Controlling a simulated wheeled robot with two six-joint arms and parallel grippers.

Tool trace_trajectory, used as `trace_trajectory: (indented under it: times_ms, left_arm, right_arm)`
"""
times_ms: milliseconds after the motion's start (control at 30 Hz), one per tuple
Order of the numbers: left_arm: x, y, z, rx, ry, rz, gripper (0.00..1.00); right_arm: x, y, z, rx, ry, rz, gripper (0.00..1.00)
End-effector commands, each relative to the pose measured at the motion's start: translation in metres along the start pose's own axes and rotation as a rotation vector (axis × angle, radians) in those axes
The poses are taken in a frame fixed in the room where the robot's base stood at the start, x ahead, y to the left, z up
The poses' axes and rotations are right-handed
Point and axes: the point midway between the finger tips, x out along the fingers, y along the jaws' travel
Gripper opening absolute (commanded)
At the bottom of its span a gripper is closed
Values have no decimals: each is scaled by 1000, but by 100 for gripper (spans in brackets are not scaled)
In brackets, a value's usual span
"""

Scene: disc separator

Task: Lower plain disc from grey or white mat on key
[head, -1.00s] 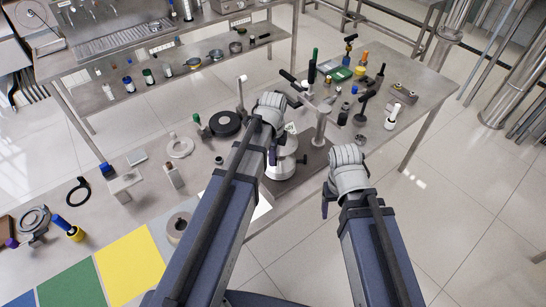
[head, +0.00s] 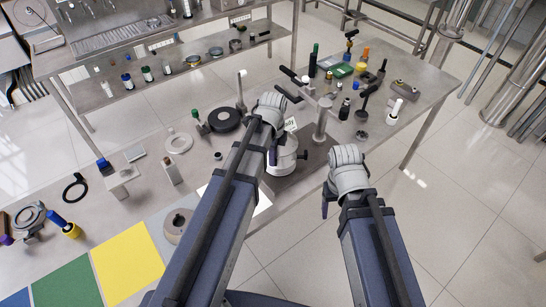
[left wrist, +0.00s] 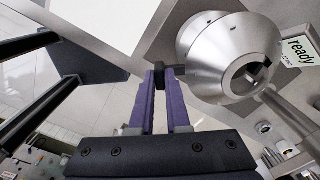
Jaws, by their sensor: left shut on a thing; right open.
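A plain grey disc (head: 178,226) with a centre hole lies on the light grey mat (head: 160,232) beside the yellow mat, left of my left forearm. The silver separator body (head: 284,160) stands on its base plate; the left wrist view shows its round metal rim (left wrist: 228,58) and the central opening holding a metal key (left wrist: 258,72). My left gripper (head: 272,156) is at the body's left side. In the left wrist view its purple fingers (left wrist: 165,78) are shut on a small black knob (left wrist: 166,71) beside the body. My right gripper (head: 325,206) is open and empty, off the table's front edge.
A "ready" sign (head: 291,124) and a post with a dark handle (head: 320,118) stand behind the body. Bottles and tools crowd the right table; the yellow mat (head: 128,262) is clear.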

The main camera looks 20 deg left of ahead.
Motion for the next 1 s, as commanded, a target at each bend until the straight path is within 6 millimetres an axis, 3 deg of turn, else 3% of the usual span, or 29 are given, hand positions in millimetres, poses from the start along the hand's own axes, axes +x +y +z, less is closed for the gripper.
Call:
trace_trajectory:
  times_ms: [567,1000]
  left_arm:
    - [4,0,0,0,0,0,0]
    - [43,0,0,0,0,0,0]
  right_arm:
    - [4,0,0,0,0,0,71]
    - [42,-4,-2,0,0,0,71]
